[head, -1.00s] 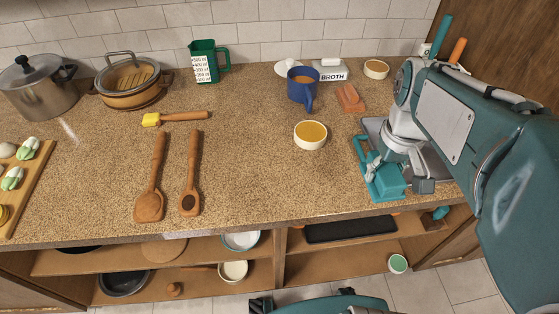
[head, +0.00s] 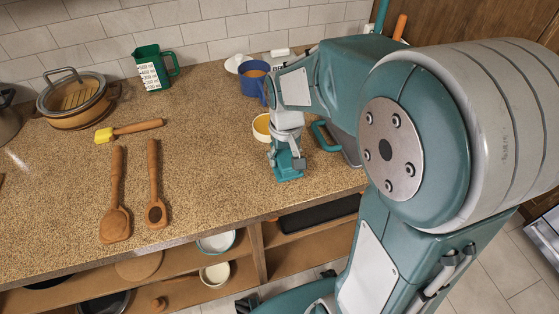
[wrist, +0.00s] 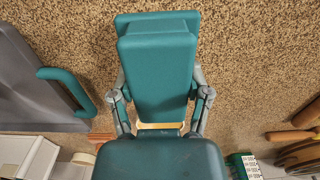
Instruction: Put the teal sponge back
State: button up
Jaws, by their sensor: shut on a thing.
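My gripper (wrist: 160,108) is shut on the teal sponge (wrist: 160,60), a flat-sided teal block that sticks out past the fingers in the wrist view. One finger is on each side of it. In the head view the sponge (head: 288,172) is below my gripper, over the counter near its front edge. I cannot tell whether it touches the counter.
A yellow-filled bowl (head: 262,128) and a blue mug (head: 253,82) stand behind my gripper. A green measuring cup (head: 154,68), a pan (head: 75,100), a brush (head: 130,130) and wooden spoons (head: 115,220) are to the left. The counter between spoons and gripper is clear. Open shelves (head: 180,270) lie below.

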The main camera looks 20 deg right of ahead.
jog(key=f, duration=0.3)
jog(key=shift+w+d+f, duration=0.2)
jog(key=shift+d+f, duration=0.05)
jog(key=shift+a+f, duration=0.15)
jog(key=shift+a, duration=0.45)
jog(key=o, duration=0.7)
jog(key=shift+f, duration=0.1)
jog(key=o, duration=0.4)
jog(key=shift+d, duration=0.4)
jog(key=shift+a, duration=0.15)
